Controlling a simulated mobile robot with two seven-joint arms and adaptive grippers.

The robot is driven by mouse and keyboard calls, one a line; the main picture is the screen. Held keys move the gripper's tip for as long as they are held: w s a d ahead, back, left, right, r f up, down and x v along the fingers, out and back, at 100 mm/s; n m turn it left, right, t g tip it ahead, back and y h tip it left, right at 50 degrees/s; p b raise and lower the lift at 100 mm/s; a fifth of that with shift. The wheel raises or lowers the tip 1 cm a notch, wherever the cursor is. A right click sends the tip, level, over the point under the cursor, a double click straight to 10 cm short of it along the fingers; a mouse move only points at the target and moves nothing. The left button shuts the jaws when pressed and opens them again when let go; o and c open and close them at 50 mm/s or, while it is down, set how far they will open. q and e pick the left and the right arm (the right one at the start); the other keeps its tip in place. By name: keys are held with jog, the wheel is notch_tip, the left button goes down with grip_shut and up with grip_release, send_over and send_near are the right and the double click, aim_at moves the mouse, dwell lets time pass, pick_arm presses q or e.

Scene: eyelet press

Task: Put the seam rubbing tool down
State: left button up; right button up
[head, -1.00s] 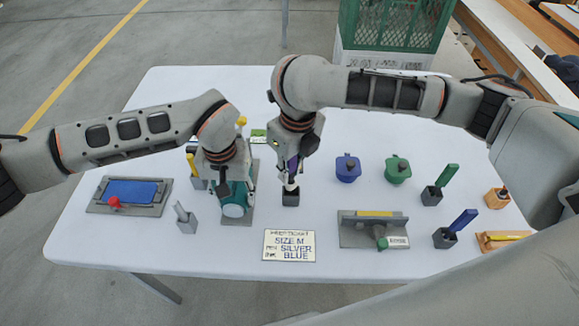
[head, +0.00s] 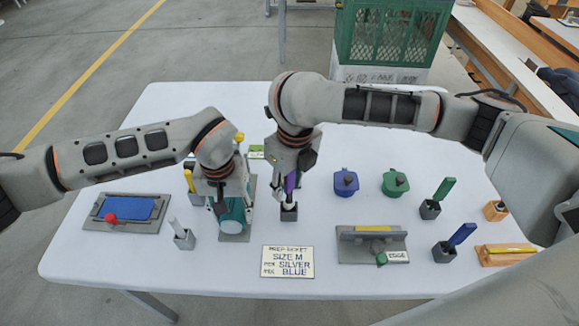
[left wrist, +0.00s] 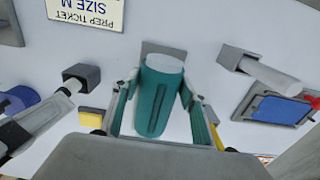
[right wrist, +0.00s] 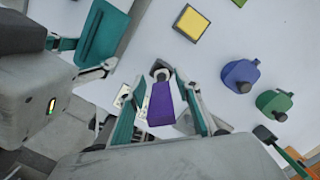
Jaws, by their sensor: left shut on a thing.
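The seam rubbing tool, with a purple handle (head: 291,182), stands nearly upright with its lower end in a small dark grey holder (head: 289,213). The purple handle also shows in the right wrist view (right wrist: 161,104), between the fingers of my right gripper (right wrist: 168,100). These fingers are spread, with a gap beside the handle. My left gripper (left wrist: 162,100) is shut on a teal cylinder with a pale end (left wrist: 158,85), which also shows in the head view (head: 233,218) over a grey base plate. My left arm partly hides that base in the head view.
A prep ticket (head: 287,262) lies at the front middle. A blue pot (head: 346,183) and a green pot (head: 395,183) stand right of the tool. A grey edge fixture (head: 345,246) lies in front of them. A holder with a pale tool (head: 183,238) and a blue pad tray (head: 100,212) are left.

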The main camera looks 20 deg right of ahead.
aim_at(291, 189)
notch_tip(291, 189, up, 12)
jog(key=s, duration=0.1)
jog(key=shift+s+d, duration=0.15)
jog(key=shift+d, duration=0.15)
jog(key=shift+o, duration=0.7)
jog(key=shift+d+f, duration=0.15)
jog(key=shift+f, duration=0.5)
jog(key=f, duration=0.4)
jog(key=w+f, duration=0.1)
jog(key=f, duration=0.2)
jog(key=shift+f, duration=0.1)
jog(key=shift+w+a+f, duration=0.1)
jog(key=shift+a+f, duration=0.15)
jog(key=shift+f, duration=1.1)
jog(key=shift+w+a+f, duration=0.1)
jog(key=shift+a+f, duration=0.1)
jog(key=shift+f, duration=1.1)
grip_shut()
